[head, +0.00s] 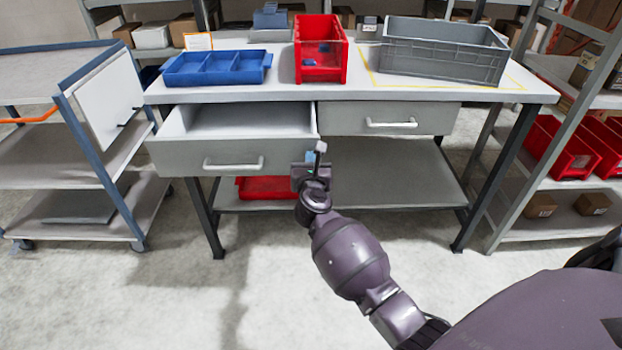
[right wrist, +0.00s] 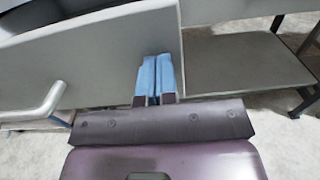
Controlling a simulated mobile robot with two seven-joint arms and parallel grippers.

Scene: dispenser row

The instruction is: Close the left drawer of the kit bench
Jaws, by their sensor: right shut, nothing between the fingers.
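The left drawer (head: 275,155) of the kit bench (head: 300,91) is pulled out, and its inside looks empty in the part that shows. Its bar handle (head: 233,163) is on the grey front. The right drawer (head: 388,120) is shut. My right gripper (head: 315,158) is shut and empty at the right end of the left drawer's front. In the right wrist view, its blue fingertips (right wrist: 158,78) are together in front of the drawer front (right wrist: 110,55), near its right edge. I cannot tell whether they touch it. The handle (right wrist: 35,108) is to their left. My left gripper is not in view.
A blue divided tray (head: 217,80), a red bin (head: 320,78) and a grey crate (head: 440,70) stand on the bench top. A red bin (head: 265,188) is on the lower shelf. A cart (head: 90,145) stands left, a shelf rack (head: 560,125) right. Floor in front is clear.

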